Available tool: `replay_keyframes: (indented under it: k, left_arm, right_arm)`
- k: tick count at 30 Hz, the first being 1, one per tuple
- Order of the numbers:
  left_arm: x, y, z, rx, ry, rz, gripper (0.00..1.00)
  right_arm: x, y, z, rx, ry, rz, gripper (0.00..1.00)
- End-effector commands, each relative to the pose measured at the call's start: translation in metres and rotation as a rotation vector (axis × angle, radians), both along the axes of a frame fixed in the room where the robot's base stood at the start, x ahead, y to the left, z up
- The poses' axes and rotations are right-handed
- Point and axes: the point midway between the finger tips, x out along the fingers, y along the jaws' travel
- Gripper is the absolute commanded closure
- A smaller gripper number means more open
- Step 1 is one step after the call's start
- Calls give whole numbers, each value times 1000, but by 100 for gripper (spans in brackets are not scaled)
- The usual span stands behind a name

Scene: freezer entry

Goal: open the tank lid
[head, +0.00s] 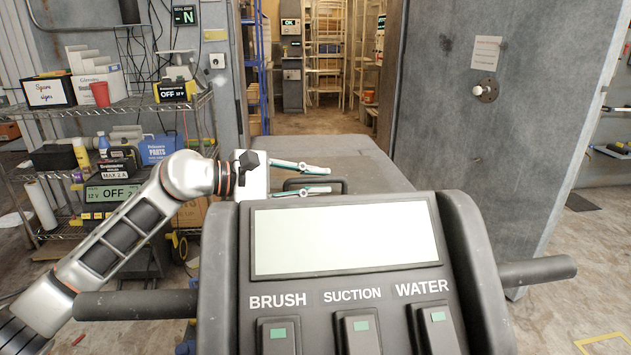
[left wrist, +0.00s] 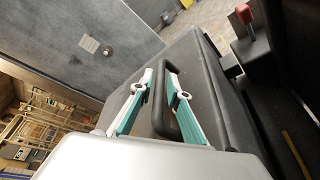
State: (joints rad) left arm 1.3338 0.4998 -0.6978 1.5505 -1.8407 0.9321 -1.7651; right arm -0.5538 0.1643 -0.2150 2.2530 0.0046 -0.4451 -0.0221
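The tank lid (head: 345,152) is the dark grey top of the machine behind the control panel, and it looks closed. It fills the middle of the left wrist view (left wrist: 208,88). A black loop handle (head: 338,184) stands on it; it also shows in the left wrist view (left wrist: 158,110). My left gripper (head: 328,179) is open, its two teal and white fingers apart. In the left wrist view (left wrist: 159,68) the fingers lie on either side of the handle. I cannot tell whether they touch it. My right gripper is out of view.
The control panel (head: 345,240) with BRUSH, SUCTION and WATER switches stands in front, with handlebars (head: 135,304) at both sides. A loaded wire shelf (head: 110,107) is at the left. A grey door (head: 490,130) stands at the right. A red-topped lever (left wrist: 244,16) is beside the lid.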

Motion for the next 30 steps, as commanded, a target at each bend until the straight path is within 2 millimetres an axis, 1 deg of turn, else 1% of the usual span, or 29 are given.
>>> replay_keyframes:
  k: [2, 3, 4, 11, 19, 23, 26, 27, 30]
  left_arm:
    - [0, 0, 0, 0, 0, 0, 84]
    - [0, 0, 0, 0, 0, 0, 94]
    - [0, 0, 0, 0, 0, 0, 100]
    - [0, 0, 1, -1, 2, 0, 100]
    - [2, 1, 15, -9, 39, 2, 100]
    - [5, 1, 29, -19, 76, 3, 100]
    - [9, 2, 45, -30, 127, 5, 100]
    - [12, 3, 53, -36, 153, 6, 100]
    - [19, 4, 69, -52, 232, 7, 100]
  right_arm:
    - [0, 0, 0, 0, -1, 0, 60]
    - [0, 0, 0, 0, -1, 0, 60]
    - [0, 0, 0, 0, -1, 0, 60]
    - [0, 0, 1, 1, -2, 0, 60]
    - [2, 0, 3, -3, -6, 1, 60]
    - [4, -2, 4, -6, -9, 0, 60]
    - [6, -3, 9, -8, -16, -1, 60]
    - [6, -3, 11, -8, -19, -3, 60]
    - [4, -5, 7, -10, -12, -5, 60]
